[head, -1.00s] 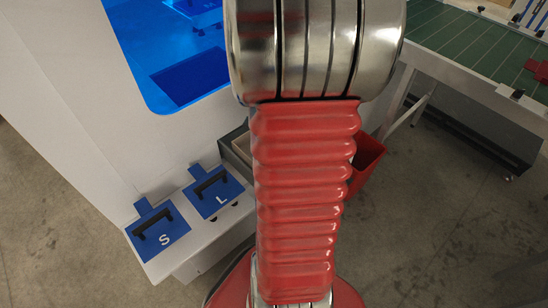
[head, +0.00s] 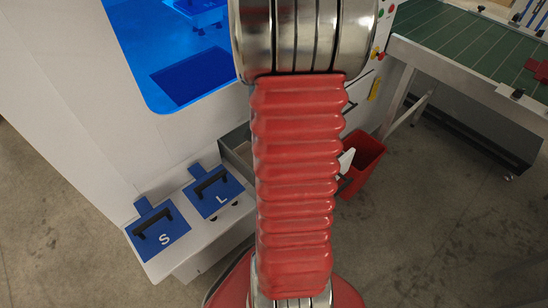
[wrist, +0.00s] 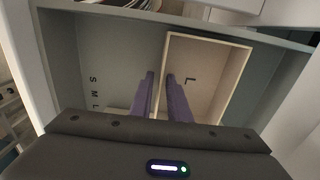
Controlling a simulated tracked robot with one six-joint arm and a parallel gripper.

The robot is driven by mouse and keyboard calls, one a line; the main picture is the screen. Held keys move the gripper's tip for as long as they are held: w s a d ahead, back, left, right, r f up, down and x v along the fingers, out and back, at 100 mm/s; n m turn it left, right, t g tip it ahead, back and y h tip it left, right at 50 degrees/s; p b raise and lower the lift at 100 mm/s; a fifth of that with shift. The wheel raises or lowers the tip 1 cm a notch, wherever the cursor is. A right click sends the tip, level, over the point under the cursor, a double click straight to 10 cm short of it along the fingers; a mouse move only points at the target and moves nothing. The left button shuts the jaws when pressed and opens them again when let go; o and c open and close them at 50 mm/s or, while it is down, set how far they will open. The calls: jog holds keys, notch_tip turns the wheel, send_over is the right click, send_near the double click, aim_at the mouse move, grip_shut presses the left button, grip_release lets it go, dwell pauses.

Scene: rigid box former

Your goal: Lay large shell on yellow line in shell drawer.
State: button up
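The large shell (wrist: 212,68), a tan open box with an L on its floor, lies inside the grey shell drawer (wrist: 120,50) in the wrist view. The drawer floor bears the letters S, M and L to the left of the shell. My gripper (wrist: 161,76) is at the shell's left wall, with one purple finger on each side of it. The fingers look parted, with small gaps to the wall. I cannot make out the yellow line. In the head view, part of the drawer (head: 232,140) shows left of my arm, which hides the gripper and shell.
Blue lids marked S (head: 160,233) and L (head: 216,191) sit on a white ledge at left. A red bin (head: 362,165) stands right of my arm. A green conveyor (head: 455,45) is at upper right. The drawer floor left of the shell looks clear.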

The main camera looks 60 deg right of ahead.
jog(key=shift+o, duration=0.4)
notch_tip(320, 180, up, 12)
jog(key=shift+r, duration=0.15)
dwell(0.4)
dwell(0.7)
jog(key=w+a+r+n+t, duration=0.1)
jog(key=w+a+r+n, duration=0.15)
jog(key=a, duration=0.25)
jog(key=w+a+r+n+t+h, duration=0.1)
jog(key=a+r+n, duration=0.1)
jog(key=a+n, duration=0.25)
jog(key=w+a+r+n, duration=0.2)
jog(key=a+n, duration=0.1)
jog(key=a, duration=0.3)
jog(key=s+a+r+n+t, duration=0.1)
jog(key=a+r+n, duration=0.1)
jog(key=a+n, duration=0.3)
jog(key=s+a+r+n+t+y, duration=0.1)
jog(key=a+n, duration=0.4)
jog(key=a, duration=0.5)
jog(key=shift+s+r+n+t, duration=0.35)
jog(key=shift+r+t, duration=0.3)
jog(key=shift+t, duration=0.15)
jog(key=shift+s, duration=0.15)
